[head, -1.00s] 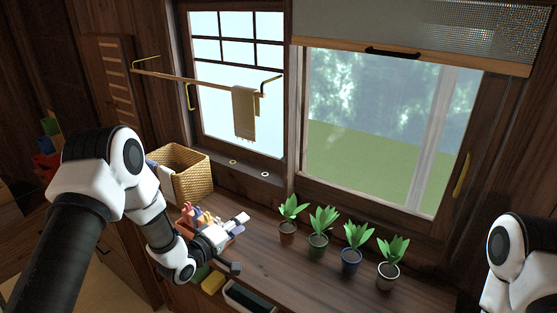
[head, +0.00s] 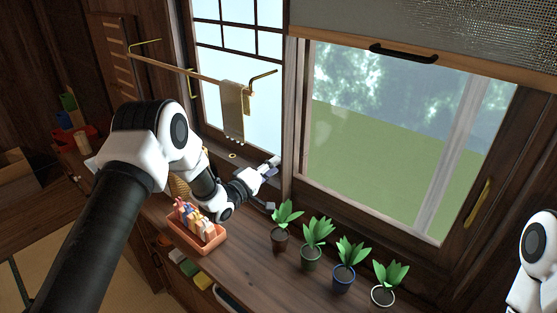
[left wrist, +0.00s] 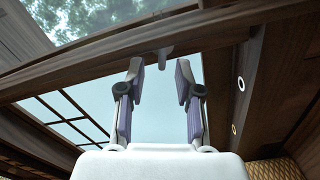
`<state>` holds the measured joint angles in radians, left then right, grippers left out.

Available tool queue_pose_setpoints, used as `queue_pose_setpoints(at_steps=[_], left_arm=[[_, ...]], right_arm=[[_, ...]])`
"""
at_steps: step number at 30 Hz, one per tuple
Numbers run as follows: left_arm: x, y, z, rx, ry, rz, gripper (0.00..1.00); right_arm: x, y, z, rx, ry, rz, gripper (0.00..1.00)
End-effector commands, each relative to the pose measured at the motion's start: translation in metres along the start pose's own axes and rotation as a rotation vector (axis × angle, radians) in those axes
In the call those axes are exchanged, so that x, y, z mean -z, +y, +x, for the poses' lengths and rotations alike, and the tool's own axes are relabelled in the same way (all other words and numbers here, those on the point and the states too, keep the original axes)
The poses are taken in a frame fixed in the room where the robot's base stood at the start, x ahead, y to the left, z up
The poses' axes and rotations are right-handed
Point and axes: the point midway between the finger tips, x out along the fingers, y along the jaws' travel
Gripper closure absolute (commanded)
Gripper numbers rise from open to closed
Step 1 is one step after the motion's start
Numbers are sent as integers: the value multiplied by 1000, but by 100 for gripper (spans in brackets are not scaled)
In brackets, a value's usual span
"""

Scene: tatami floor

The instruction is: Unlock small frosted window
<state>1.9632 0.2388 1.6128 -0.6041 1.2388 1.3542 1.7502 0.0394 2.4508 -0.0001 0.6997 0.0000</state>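The small frosted window (head: 262,115) with dark grid bars is left of the large clear window in the head view. Its pale pane (left wrist: 158,115) also shows in the left wrist view. A small grey tab (left wrist: 165,53) sticks out of the wooden window frame there, just beyond and between my fingertips. My left gripper (head: 270,167) is at the lower right of the small window, near the post between the windows. In the left wrist view its fingers (left wrist: 160,78) are apart with nothing held between them. My right gripper is not in view.
A towel (head: 232,112) hangs on a rail (head: 190,72) before the small window. Several potted plants (head: 318,232) line the counter right of my left gripper. An orange box (head: 196,243) of small items stands below my left arm. A gold ring (head: 232,155) is on the sill.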

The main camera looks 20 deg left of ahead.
Motion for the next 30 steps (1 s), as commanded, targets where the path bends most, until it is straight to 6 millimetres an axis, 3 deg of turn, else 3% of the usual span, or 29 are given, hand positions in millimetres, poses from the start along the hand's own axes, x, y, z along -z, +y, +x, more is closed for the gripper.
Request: queue_pose_setpoints(at_steps=[4, 12, 15, 30], left_arm=[[0, 1, 20, 0, -2, 1, 66], [0, -1, 23, 1, 0, -1, 66], [0, -1, 23, 1, 0, 0, 100], [-1, -2, 23, 0, -1, 46, 100]], right_arm=[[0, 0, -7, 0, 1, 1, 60], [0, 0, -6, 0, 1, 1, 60], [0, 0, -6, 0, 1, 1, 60], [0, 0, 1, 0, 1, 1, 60]])
